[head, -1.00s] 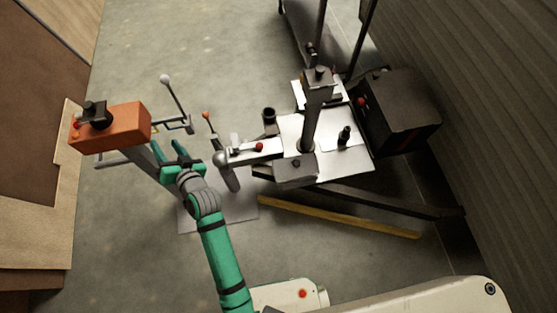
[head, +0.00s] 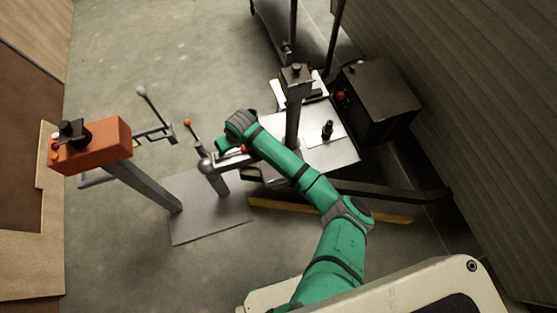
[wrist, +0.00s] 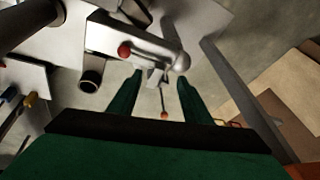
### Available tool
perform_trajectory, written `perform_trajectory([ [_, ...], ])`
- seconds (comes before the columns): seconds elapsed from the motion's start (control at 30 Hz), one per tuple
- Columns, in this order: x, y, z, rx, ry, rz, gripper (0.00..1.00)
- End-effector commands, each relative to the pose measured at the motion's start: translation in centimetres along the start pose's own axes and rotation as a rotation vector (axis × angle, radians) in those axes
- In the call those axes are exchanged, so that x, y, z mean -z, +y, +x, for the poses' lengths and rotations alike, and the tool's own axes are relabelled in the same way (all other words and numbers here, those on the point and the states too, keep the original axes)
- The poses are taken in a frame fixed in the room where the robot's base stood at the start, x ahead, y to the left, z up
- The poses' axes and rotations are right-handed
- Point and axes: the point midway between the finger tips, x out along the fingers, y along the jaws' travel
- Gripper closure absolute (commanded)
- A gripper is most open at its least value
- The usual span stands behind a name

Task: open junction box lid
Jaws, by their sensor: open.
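No box is plainly marked as the junction box. A pale open-looking box (wrist: 22,85) with red, yellow and blue bits inside shows at the left of the wrist view; I cannot tell if it is the junction box, and its lid is not clear. My gripper (wrist: 160,76) is open, its two green fingers on either side of a small metal bracket on the silver tow-hitch piece (wrist: 130,40). I cannot tell whether they touch it. In the head view, the wrist largely hides my gripper above the hitch end.
An orange control box (head: 90,146) stands on a post at the left. A black box (head: 375,100) stands at the right near the ribbed wall. A dark upright post (head: 293,115) rises from the hitch frame. A red knob (wrist: 124,50) is close to my gripper. Bare floor lies behind.

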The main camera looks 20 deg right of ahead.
Motion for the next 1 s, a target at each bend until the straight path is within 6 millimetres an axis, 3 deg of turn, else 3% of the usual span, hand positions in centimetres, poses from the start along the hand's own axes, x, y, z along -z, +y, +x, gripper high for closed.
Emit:
perform_trajectory([
  [0.03,-1.8,3.6,-0.4,-0.052,-0.062,0.007,0.55],
  [0.1,-4.3,7.3,-0.9,-0.108,-0.14,0.019,0.55],
  [0.2,-7.4,11.6,-1.9,-0.17,-0.231,0.038,0.55],
  [0.3,-9.5,14.2,-2.8,-0.209,-0.292,0.053,0.55],
  [0.43,-10.8,15.8,-3.1,-0.232,-0.327,0.063,0.55],
  [0.57,-11.3,16.2,-2.2,-0.235,-0.334,0.065,0.55],
  [1.0,-13.6,17.7,4.5,-0.234,-0.331,0.064,0.55],
])
